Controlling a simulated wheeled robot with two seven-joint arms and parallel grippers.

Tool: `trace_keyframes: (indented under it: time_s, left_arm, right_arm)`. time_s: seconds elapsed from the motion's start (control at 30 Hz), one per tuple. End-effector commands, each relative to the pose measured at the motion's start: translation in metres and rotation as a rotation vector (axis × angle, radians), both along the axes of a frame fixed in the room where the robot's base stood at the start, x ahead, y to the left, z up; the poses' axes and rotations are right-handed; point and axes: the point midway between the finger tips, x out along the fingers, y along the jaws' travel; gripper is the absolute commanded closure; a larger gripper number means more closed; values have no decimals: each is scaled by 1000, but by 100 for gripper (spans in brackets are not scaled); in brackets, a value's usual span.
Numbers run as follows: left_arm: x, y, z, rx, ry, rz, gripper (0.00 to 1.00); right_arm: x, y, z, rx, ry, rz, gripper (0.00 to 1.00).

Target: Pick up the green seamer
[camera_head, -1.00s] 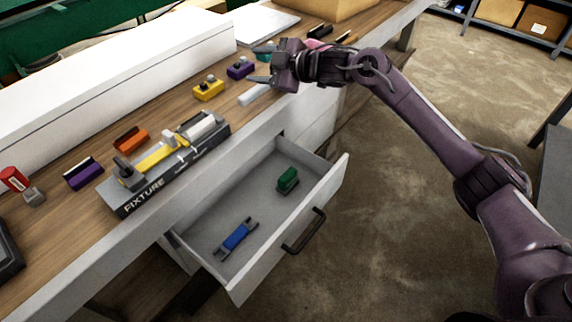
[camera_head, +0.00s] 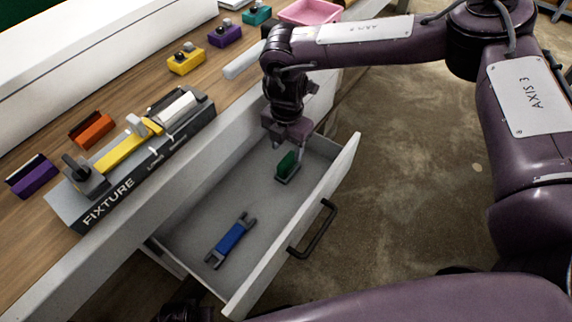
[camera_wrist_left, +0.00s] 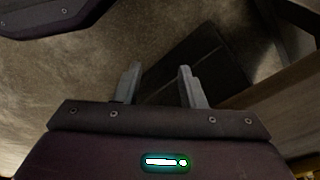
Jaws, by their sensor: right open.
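The green seamer (camera_head: 287,164) stands on the floor of the open drawer (camera_head: 190,215), toward its far end. It is a small green block on a grey base. My right gripper (camera_head: 287,146) points down just above and behind it, open, with its fingers spread. Whether the fingers touch the seamer cannot be told. My left gripper (camera_wrist_left: 159,84) shows in the left wrist view with its fingers apart and nothing between them, above the floor, away from the seamer.
A blue tool (camera_head: 231,240) with grey ends lies nearer in the same drawer. The drawer's front has a dark handle (camera_head: 313,230). On the bench above are a fixture (camera_head: 150,150), orange (camera_head: 92,130), yellow (camera_head: 186,61) and purple (camera_head: 224,35) pieces, and a pink tray (camera_head: 310,12).

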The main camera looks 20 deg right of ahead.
Motion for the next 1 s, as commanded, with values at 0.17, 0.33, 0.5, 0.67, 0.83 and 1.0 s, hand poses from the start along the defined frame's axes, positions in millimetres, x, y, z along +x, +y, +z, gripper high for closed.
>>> trace_keyframes:
  time_s: [0.17, 0.33, 0.5, 0.67, 0.83, 1.0]
  left_arm:
    - [2, -1, 5, 0, 1, -2, 64]
    - [3, -3, 9, -2, 3, -4, 64]
    - [5, -4, 15, -3, 5, -8, 64]
    - [5, -5, 18, -3, 7, -9, 64]
    - [5, -5, 18, -3, 7, -9, 64]
    - [5, -5, 17, -3, 7, -9, 64]
  right_arm:
    - [-1, 0, -22, 0, 3, 1, 49]
    - [0, -3, -46, 0, 2, 0, 49]
    - [1, -4, -67, 2, 1, 0, 49]
    - [1, -4, -71, 2, 1, 0, 49]
    - [1, -4, -71, 2, 2, 0, 53]
    - [1, -4, -71, 2, 2, 0, 75]
